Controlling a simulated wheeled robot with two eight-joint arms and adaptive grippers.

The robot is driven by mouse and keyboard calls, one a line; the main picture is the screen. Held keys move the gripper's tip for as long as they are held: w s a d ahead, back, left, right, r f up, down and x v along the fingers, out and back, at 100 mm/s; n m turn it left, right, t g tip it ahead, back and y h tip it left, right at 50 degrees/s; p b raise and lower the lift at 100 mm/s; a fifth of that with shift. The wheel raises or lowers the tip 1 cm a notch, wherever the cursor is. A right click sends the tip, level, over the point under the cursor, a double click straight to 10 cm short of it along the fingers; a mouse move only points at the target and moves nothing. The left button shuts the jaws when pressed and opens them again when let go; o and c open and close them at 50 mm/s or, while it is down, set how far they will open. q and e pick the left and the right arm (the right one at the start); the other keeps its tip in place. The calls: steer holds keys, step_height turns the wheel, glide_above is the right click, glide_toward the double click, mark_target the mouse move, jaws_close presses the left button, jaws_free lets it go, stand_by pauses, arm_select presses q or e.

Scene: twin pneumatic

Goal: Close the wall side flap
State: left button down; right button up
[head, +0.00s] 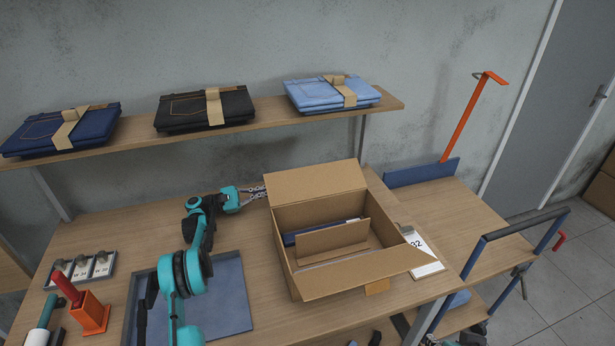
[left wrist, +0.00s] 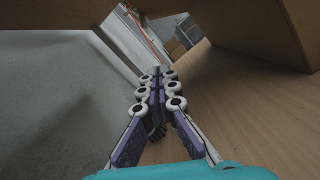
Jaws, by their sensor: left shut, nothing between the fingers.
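An open cardboard box (head: 287,255) stands on the table. Its wall side flap (head: 315,180) is raised at the back edge and leans toward the wall. My left gripper (head: 265,191) is shut and empty at the box's back left corner, beside the left end of that flap. In the left wrist view the shut fingers (left wrist: 157,75) point along the gap between the wall and the box (left wrist: 255,30).
The near flap (head: 365,272) spreads outward. A cardboard panel (head: 330,240) and something navy lie inside the box. A label card (head: 425,255) lies at its right. A shelf (head: 260,115) with folded jeans runs above. An orange holder (head: 90,315) and a blue mat (head: 230,300) are at left.

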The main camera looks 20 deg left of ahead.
mark_target(298, 176)
arm_select(q)
steer(key=shift+w+d+r+m+h, duration=0.3)
steer(key=shift+d+r+h, duration=0.05)
steer(key=shift+d+h, duration=0.15)
steer(key=shift+g, duration=0.3)
steer(key=shift+w+d+r+b, duration=0.2)
steer(key=shift+w+d+r, duration=0.2)
steer(key=shift+d+r, duration=0.9)
steer(key=shift+w+d+r+b, duration=0.15)
steer(key=shift+w+d+r, duration=0.4)
steer(key=shift+d, duration=1.35)
steer(key=shift+w+d+r+b, duration=0.25)
steer(key=shift+d+r, duration=0.75)
steer(key=shift+d, duration=0.6)
arm_select(e)
steer(key=shift+w+d+f, duration=0.25)
steer(key=shift+w+f, duration=0.1)
steer(key=shift+f, duration=0.4)
arm_select(q)
steer(key=shift+d+r, duration=0.15)
arm_select(e)
steer(key=shift+a, duration=0.1)
